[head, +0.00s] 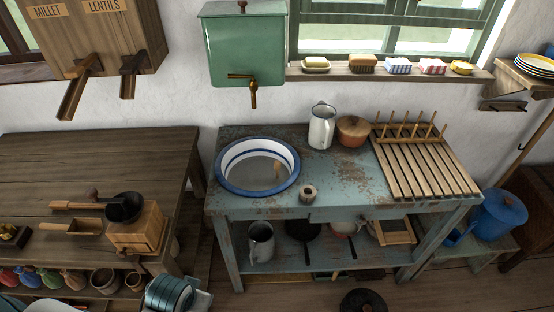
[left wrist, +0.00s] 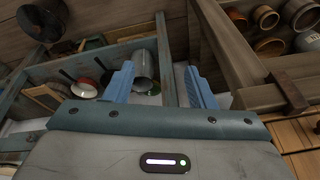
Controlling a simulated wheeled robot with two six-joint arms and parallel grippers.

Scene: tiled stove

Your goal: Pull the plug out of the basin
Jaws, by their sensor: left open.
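The basin (head: 231,184) is white inside with blue bands and a blue rim, set in the worn blue table at the centre of the head view. Its bottom looks grey, with a brownish mark near the right wall; I cannot tell whether this is the plug or a reflection. A small round wooden piece (head: 308,193) lies on the tabletop, right of the basin. My left gripper (left wrist: 160,86) is open and empty in the left wrist view, its blue fingers apart below tabletop level. In the head view only part of my left arm shows, left of the table. My right gripper is not in view.
A green water tank with a brass tap (head: 253,95) hangs above the basin. A white jug (head: 321,127), a brown pot (head: 353,131) and a slatted rack (head: 425,168) stand on the table. A coffee grinder (head: 137,231) stands on the wooden bench at left.

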